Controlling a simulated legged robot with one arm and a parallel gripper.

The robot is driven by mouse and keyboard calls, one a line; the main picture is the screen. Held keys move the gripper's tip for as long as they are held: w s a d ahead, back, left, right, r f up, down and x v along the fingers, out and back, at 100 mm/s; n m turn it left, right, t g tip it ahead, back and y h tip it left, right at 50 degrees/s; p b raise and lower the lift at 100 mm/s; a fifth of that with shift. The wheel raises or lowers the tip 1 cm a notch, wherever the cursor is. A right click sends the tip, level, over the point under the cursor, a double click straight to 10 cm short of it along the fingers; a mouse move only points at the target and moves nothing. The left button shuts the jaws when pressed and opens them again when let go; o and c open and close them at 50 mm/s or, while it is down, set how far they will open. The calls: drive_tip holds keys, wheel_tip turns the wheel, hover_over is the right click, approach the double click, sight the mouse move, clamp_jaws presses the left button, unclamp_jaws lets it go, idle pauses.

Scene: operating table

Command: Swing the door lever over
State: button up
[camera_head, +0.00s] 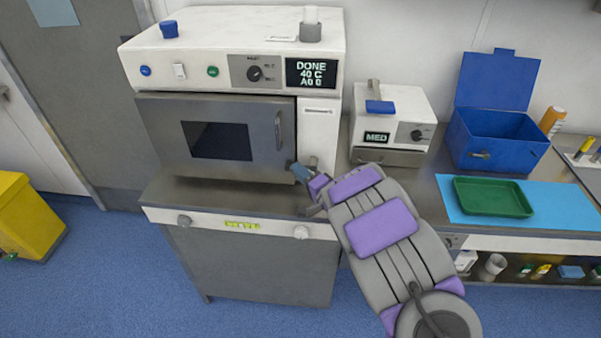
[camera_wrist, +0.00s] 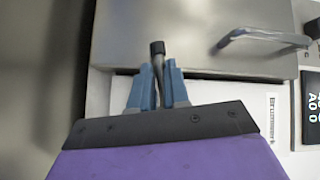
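The steel oven door (camera_head: 217,138) has a dark window and a bar handle (camera_head: 279,130); it looks closed. The door lever (camera_wrist: 157,65) is a thin grey rod with a black tip, beside the door's edge on the white front panel. My gripper (camera_wrist: 157,88) has its two blue-grey fingers close on both sides of the lever, with the black tip sticking out beyond them. In the head view my gripper (camera_head: 301,172) is at the door's lower right corner and hides most of the lever. The bar handle also shows in the wrist view (camera_wrist: 258,38), apart from my fingers.
The oven's display (camera_head: 311,73) reads DONE, 40 C. A small white unit (camera_head: 393,105) marked MED stands to the right. A blue open box (camera_head: 490,143) and a green tray (camera_head: 493,197) are farther right. The floor in front is clear.

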clamp_jaws()
drive_tip(key=shift+p, duration=0.8)
drive_tip(key=n+g+h+p, duration=0.1)
drive_tip(key=p, duration=0.2)
drive_tip(key=d+f+n+g+h+p, duration=0.1)
drive_tip(key=n+h+p, duration=0.1)
drive_tip(key=p, duration=0.2)
drive_tip(key=f+n+g+h+p, duration=0.1)
drive_tip(key=n+h+p, duration=0.1)
drive_tip(key=p, duration=0.1)
drive_tip(key=shift+s+d+p, duration=0.1)
drive_tip(key=shift+d+p, duration=0.2)
drive_tip(key=n+h, duration=0.1)
drive_tip(key=d+f+n+g+h+b, duration=0.1)
drive_tip(key=h, duration=0.1)
drive_tip(key=shift+d+h, duration=0.1)
drive_tip(key=shift+h, duration=0.2)
drive_tip(key=shift+d+r+n+h+b, duration=0.1)
drive_tip(key=shift+d+n+h+b, duration=0.5)
drive_tip(key=shift+h+b, duration=0.6)
